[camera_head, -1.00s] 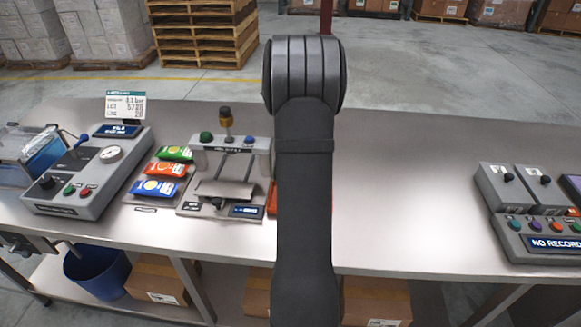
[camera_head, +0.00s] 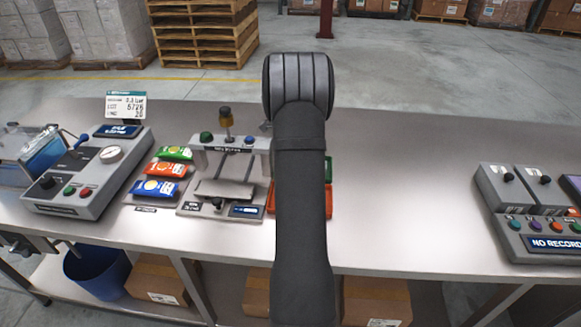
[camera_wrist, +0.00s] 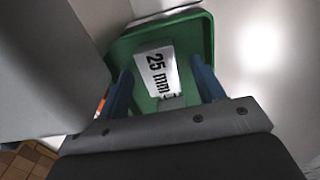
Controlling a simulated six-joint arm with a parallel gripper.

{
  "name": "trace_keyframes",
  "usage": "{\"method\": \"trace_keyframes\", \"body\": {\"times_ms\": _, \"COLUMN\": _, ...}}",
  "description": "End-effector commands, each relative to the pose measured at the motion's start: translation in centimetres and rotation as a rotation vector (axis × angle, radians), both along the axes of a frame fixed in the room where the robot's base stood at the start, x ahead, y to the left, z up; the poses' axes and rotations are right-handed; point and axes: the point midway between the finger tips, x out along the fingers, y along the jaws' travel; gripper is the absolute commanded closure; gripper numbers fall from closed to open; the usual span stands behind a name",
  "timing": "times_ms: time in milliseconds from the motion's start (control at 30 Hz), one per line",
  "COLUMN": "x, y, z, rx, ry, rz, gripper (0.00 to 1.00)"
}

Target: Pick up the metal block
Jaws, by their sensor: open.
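A pale metal block (camera_wrist: 156,66) marked "25 mm" lies in a green tray (camera_wrist: 200,37) in the wrist view. My gripper (camera_wrist: 160,84) is open, with one blue finger on each side of the block in the picture. I see no clear contact, and the height of the fingertips above the tray is hard to tell. In the head view my arm hides the gripper and the block. Only the right edge of the green tray (camera_head: 329,169) shows there, beside my arm.
A red tray (camera_head: 329,204) sits just in front of the green one, partly behind my arm. A grey press-like device (camera_head: 225,165) stands close on the left, with coloured packets (camera_head: 160,170) beyond it. The bench is clear to the right, up to a control box (camera_head: 545,235).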

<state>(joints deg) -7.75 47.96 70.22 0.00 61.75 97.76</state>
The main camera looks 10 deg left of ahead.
Motion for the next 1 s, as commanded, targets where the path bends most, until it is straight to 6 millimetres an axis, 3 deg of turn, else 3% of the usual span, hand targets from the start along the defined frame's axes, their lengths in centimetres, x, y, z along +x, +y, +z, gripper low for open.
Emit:
{"method": "trace_keyframes", "body": {"times_ms": 133, "x": 0.0, "y": 0.0, "z": 0.1, "rx": 0.000, "ry": 0.000, "rz": 0.000, "gripper": 0.40}}
{"method": "trace_keyframes", "body": {"times_ms": 400, "x": 0.0, "y": 0.0, "z": 0.1, "rx": 0.000, "ry": 0.000, "rz": 0.000, "gripper": 0.91}}
{"method": "trace_keyframes", "body": {"times_ms": 767, "x": 0.1, "y": 0.0, "z": 0.7, "rx": 0.000, "ry": -0.002, "rz": 0.000, "gripper": 0.91}}
{"method": "trace_keyframes", "body": {"times_ms": 1000, "x": 0.1, "y": 0.0, "z": 4.1, "rx": 0.001, "ry": -0.004, "rz": 0.000, "gripper": 0.91}}
